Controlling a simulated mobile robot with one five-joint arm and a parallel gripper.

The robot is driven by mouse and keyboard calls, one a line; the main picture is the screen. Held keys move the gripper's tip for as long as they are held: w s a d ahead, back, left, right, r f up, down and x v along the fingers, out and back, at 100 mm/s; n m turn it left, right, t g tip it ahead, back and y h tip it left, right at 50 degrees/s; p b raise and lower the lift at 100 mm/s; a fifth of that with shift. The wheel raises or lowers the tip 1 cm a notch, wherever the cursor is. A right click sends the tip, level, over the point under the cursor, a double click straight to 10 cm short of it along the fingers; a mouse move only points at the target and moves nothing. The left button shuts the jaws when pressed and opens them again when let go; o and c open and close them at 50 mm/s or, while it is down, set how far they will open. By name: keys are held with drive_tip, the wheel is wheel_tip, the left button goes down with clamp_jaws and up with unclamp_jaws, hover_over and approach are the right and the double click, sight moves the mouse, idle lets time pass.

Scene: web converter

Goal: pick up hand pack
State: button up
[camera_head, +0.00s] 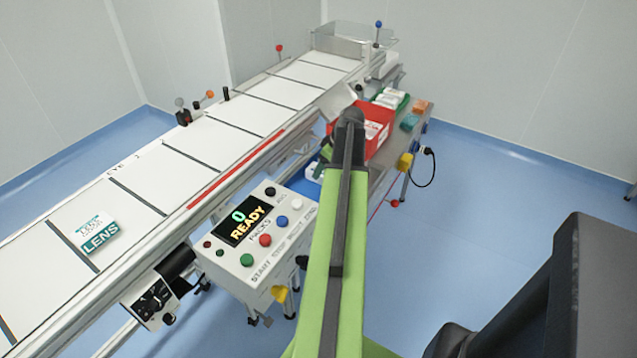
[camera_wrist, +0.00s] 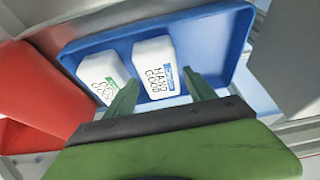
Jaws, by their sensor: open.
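The hand pack (camera_wrist: 153,62) is a white rounded pack with a blue label and dark lettering that seems to read HAND. It lies in a blue tray (camera_wrist: 225,45) in the wrist view. A second white pack (camera_wrist: 97,72) with a green label lies to its left in the same tray. My gripper (camera_wrist: 162,92) is open, its two green fingers pointing towards the tray. The hand pack shows between and beyond the fingertips, and nothing is held. In the head view my arm hides the gripper and most of the tray.
A red bin (camera_head: 378,132) stands beside the tray; its red side (camera_wrist: 35,85) fills the left of the wrist view. A long conveyor (camera_head: 190,150) carries a LENS pack (camera_head: 98,233). A control box (camera_head: 250,240) reads READY. Blue floor on the right is partly open.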

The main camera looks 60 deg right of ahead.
drive_tip(key=b+x, duration=0.1)
drive_tip(key=x, duration=0.2)
drive_tip(key=shift+f+b, duration=0.15)
drive_tip(key=shift+b, duration=0.2)
drive_tip(key=shift+r, duration=0.25)
drive_tip(key=shift+f, duration=0.3)
drive_tip(key=c, duration=1.3)
drive_tip(key=shift+o, duration=0.2)
drive_tip(key=shift+r+p, duration=0.45)
drive_tip(key=shift+r, duration=0.1)
wheel_tip(320, 180, up, 4)
drive_tip(key=p, duration=0.4)
drive_tip(key=s+a+r+p, duration=0.4)
drive_tip(key=s+r+p, duration=0.2)
drive_tip(key=s, duration=0.4)
drive_tip(key=shift+s+a+r+p, duration=0.3)
drive_tip(key=shift+s+r+p, duration=0.05)
drive_tip(key=shift+s, duration=0.05)
